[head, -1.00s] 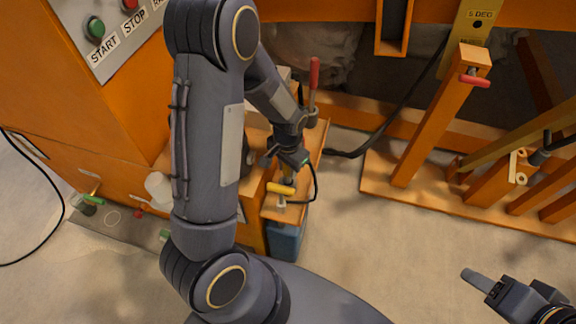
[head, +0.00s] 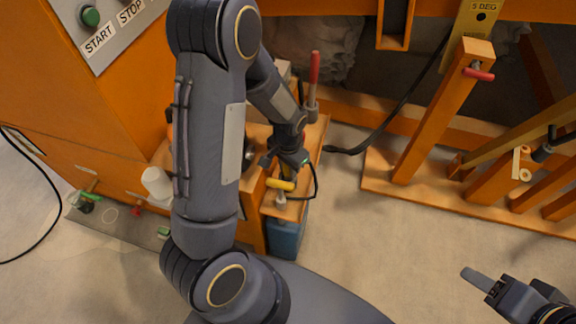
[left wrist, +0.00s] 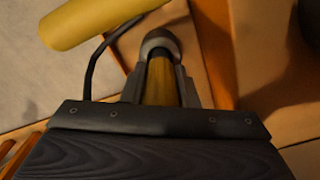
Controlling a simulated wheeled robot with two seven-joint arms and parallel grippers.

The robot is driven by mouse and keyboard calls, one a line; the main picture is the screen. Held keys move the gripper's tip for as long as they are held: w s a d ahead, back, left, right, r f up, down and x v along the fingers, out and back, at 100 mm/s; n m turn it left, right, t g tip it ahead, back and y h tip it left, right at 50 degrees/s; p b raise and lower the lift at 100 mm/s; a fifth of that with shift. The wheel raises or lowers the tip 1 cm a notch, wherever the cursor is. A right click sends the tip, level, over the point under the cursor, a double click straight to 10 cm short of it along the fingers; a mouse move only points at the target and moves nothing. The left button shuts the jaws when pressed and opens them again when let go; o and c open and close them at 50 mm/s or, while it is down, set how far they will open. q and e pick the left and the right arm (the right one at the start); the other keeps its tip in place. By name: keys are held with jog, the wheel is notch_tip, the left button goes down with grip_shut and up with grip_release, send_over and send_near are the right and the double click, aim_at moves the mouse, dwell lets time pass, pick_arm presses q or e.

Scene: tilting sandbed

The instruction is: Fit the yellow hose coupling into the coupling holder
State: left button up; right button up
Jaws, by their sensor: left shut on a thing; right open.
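My left gripper (head: 290,163) is low beside the orange machine, above a small orange shelf. In the left wrist view, its fingers (left wrist: 160,92) are shut on the yellow hose coupling (left wrist: 159,82), which shows as a dark yellow body between them. A grey round collar (left wrist: 160,41) sits just past the fingertips; I cannot tell whether it is the coupling holder or whether the coupling is inside it. The coupling is hidden by the gripper in the head view. My right gripper (head: 481,281) is open and empty over the floor at lower right.
A yellow bar handle (head: 281,184) on a metal stem stands close to my left gripper; it is large in the left wrist view (left wrist: 95,18). A red-handled lever (head: 314,68) rises behind. A black hose (head: 313,180) loops beside the gripper. Floor at centre right is clear.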

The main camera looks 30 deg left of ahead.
pick_arm(q)
jog(key=shift+f+b, duration=0.6)
jog(key=shift+f, duration=0.2)
jog(key=o, duration=1.1)
jog(key=shift+r, duration=0.15)
notch_tip(320, 180, up, 7)
jog(key=shift+r+p, duration=0.1)
jog(key=shift+p, duration=1.1)
jog(key=shift+r, duration=0.2)
